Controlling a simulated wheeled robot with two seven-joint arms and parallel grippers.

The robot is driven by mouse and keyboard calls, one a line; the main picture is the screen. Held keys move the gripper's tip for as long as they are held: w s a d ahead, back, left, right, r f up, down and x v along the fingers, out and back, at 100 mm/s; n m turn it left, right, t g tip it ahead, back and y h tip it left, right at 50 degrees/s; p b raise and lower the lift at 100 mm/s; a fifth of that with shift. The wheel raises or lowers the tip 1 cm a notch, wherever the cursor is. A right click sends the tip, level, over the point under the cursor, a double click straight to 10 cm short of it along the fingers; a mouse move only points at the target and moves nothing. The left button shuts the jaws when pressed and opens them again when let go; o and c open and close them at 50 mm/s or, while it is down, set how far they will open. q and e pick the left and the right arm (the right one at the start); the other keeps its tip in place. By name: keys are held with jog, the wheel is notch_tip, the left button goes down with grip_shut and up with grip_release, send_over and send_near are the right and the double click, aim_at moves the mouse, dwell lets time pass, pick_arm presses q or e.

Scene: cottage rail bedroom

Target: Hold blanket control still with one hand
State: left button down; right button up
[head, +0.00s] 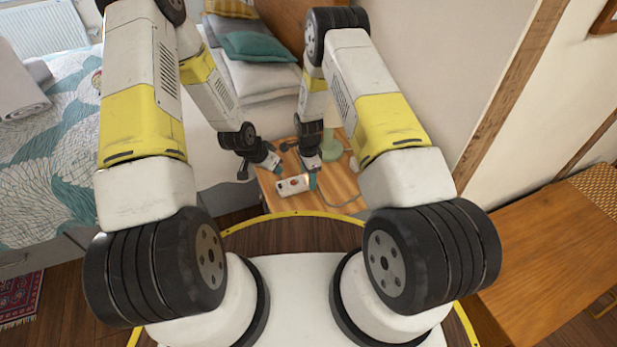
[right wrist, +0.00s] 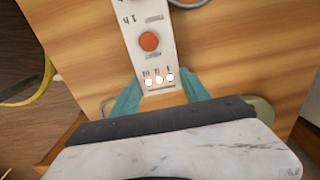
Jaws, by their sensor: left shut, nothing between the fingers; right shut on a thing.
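The blanket control (head: 292,185) is a small white box lying on the wooden bedside table (head: 338,192). In the right wrist view the blanket control (right wrist: 147,40) shows an orange-red round button, printed marks and a row of three small pale lights. My right gripper (head: 311,179) is at its right end; in the right wrist view its teal fingers (right wrist: 158,92) are closed on both sides of the control's near end. My left gripper (head: 276,168) is shut and empty, just above and left of the control. Its fingertips are small in the head view, and I cannot tell whether they touch the control.
A pale green lamp base (head: 331,146) stands at the back of the table, behind my right gripper. A grey cord (head: 345,203) runs over the table's right side. The bed (head: 60,175) is at left, the wall (head: 440,60) at right. A wooden desk (head: 550,260) stands lower right.

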pick_arm(q)
jog(key=shift+r, duration=0.1)
pick_arm(e)
jog(key=o, duration=1.6)
jog(key=shift+r, duration=0.1)
notch_tip(320, 180, up, 12)
